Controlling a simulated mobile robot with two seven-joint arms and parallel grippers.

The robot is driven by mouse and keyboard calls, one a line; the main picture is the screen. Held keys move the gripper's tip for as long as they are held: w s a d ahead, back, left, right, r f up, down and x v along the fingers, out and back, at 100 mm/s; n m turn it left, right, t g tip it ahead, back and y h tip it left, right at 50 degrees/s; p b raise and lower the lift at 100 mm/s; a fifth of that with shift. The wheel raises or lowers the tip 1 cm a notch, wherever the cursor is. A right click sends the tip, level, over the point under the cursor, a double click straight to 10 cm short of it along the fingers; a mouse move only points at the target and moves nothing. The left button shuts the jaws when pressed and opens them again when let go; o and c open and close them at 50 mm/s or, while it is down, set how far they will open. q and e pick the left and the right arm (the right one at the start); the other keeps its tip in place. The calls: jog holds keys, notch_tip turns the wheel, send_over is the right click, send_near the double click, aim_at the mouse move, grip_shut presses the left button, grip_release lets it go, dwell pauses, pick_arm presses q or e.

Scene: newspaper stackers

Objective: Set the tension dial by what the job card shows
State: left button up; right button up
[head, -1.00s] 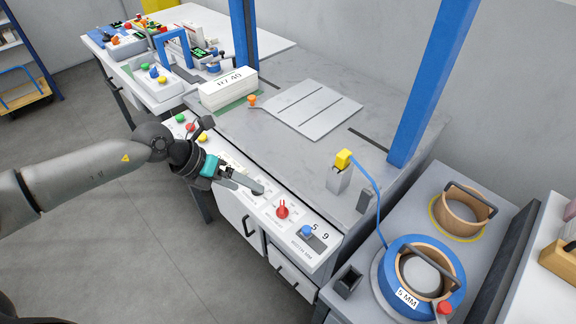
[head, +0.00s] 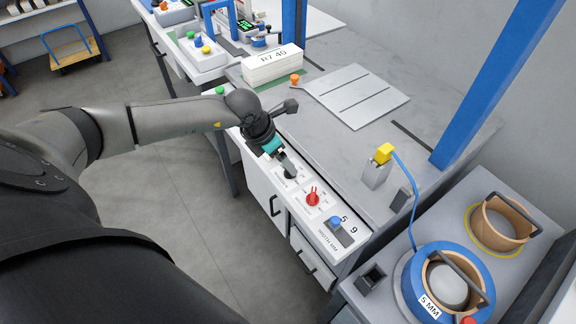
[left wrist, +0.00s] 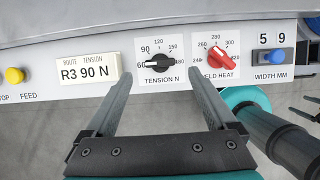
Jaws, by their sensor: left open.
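The job card (left wrist: 89,69) in the left wrist view reads "ROUTE TENSION R3 90 N". Right of it is the black tension dial (left wrist: 160,62), labelled "TENSION N", with a scale from 60 to 180. Its bar-shaped knob lies about level, one end toward 60; which end is the pointer is hard to tell. My left gripper (left wrist: 160,80) is open and empty. Its fingertips are apart, on either side of the dial in the picture, not visibly touching it.
Right of the dial sit the red weld heat knob (left wrist: 218,55) and the blue width selector (left wrist: 276,56) showing 5 and 9. A yellow feed button (left wrist: 14,76) is at the left. A white block marked "R7 40" (head: 272,65) and a strap reel (head: 408,291) stand nearby.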

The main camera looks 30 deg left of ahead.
pick_arm(q)
jog(key=shift+b+x, duration=0.45)
jog(key=shift+x, duration=2.1)
jog(key=c, duration=1.4)
